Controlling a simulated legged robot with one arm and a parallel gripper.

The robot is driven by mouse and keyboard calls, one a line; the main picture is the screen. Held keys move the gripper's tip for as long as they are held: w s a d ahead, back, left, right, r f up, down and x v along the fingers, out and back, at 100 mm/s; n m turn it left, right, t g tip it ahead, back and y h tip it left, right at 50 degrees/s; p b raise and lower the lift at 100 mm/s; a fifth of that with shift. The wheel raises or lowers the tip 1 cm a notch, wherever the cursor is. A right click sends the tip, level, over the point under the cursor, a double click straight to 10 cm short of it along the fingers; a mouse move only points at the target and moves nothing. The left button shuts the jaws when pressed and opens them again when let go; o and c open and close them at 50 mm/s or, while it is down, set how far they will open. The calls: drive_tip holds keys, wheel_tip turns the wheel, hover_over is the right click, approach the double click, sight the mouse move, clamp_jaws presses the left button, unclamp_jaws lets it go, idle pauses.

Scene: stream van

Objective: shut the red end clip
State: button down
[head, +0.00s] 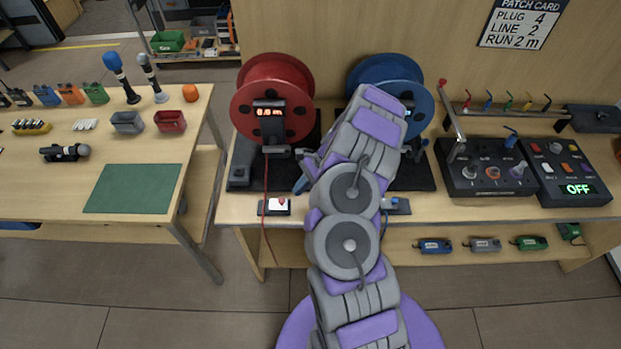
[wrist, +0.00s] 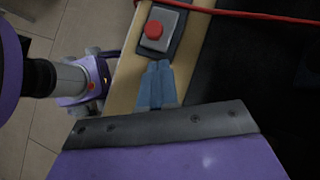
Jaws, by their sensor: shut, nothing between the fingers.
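The red end clip appears to be the small dark-based fitting with a pale plate and a red knob (head: 277,206) at the bench's front edge, below the red reel (head: 272,85). In the wrist view its red knob (wrist: 153,31) sits on a grey plate. The red cable (head: 266,180) runs down from the reel, across the fitting's left part and over the bench edge. I cannot tell whether the clip is open. My gripper (head: 301,185) is shut and empty, up and right of the fitting. In the wrist view its blue fingertips (wrist: 157,66) point toward the knob, apart from it.
A blue reel (head: 390,75) stands right, partly behind my arm, with a similar blue-knobbed fitting (head: 397,205) at the bench edge. Control boxes (head: 485,170) stand further right. A side table with a green mat (head: 133,188) is left, with a floor gap between.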

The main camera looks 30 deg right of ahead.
sight(270, 204)
drive_tip(key=a, duration=0.3)
drive_tip(key=shift+w+a+f, duration=0.1)
drive_tip(key=shift+w+f, duration=0.05)
drive_tip(key=shift+f, duration=0.05)
drive_tip(key=w+a, duration=0.2)
drive_tip(key=a, duration=0.1)
drive_tip(key=shift+w+a, duration=0.2)
drive_tip(key=shift+a, duration=0.05)
drive_tip(key=shift+d+p, duration=0.15)
drive_tip(key=shift+p, duration=0.15)
